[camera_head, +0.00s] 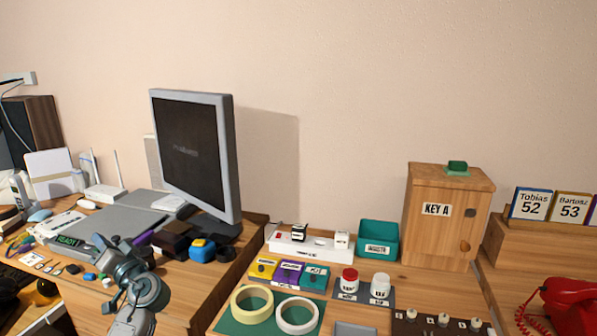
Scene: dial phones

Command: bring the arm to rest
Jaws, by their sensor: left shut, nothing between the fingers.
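My left gripper (112,247) is at the lower left, above the front of the left desk. Its arm comes up from the bottom edge. The fingers are shut with nothing seen between them. They point away toward the grey device with the green "READY" display (67,241). Small items on the desk lie close around the gripper in the picture; I cannot tell the exact gap. My right gripper is not in view.
A monitor (196,150) stands behind the gripper. To the right are tape rolls (252,304), a teal bin (378,240), a wooden "KEY A" cabinet (447,218) and a red phone (568,305). The space above the desks is free.

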